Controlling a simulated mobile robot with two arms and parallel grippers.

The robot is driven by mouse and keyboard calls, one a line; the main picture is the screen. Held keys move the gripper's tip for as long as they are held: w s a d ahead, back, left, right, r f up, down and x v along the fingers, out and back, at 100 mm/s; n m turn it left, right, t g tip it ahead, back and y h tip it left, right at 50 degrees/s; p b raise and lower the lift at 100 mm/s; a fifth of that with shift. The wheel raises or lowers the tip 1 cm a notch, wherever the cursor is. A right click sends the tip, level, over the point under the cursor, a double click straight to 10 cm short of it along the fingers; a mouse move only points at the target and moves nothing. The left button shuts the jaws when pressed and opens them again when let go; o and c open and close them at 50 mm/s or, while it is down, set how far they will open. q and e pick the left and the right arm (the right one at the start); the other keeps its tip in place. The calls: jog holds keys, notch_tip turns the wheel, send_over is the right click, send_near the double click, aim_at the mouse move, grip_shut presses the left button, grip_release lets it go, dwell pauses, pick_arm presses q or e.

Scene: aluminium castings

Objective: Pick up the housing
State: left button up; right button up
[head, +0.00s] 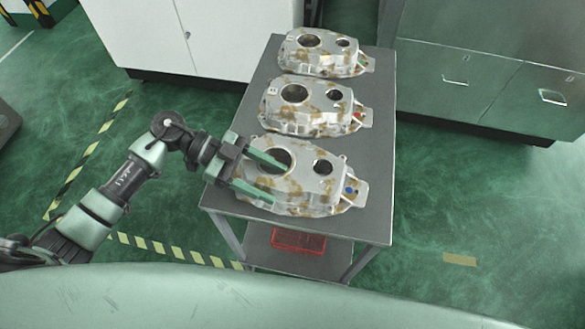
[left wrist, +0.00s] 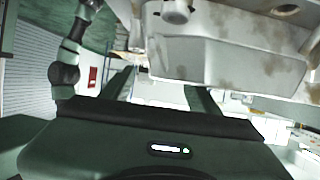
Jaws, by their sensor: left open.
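Three aluminium housings with brown stains stand in a row on a grey table (head: 378,110). The nearest housing (head: 300,190) has a blue dot on its right tab, the middle housing (head: 312,118) a red one, the far housing (head: 325,62) a green one. My left gripper (head: 278,179) is open at the left side of the nearest housing, its fingers pointing right and overlapping it in the head view. In the left wrist view a housing (left wrist: 225,55) fills the top, with the finger parts below it. I cannot tell whether they touch. My right gripper is not in view.
A red crate (head: 298,241) sits on the table's lower shelf. A white cabinet (head: 215,40) stands behind to the left and a grey-green cabinet (head: 480,75) to the right. The floor right of the table is clear.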

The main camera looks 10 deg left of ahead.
pick_arm(q)
grip_shut()
jog(key=shift+w+r, duration=0.15)
jog(key=shift+r, duration=0.1)
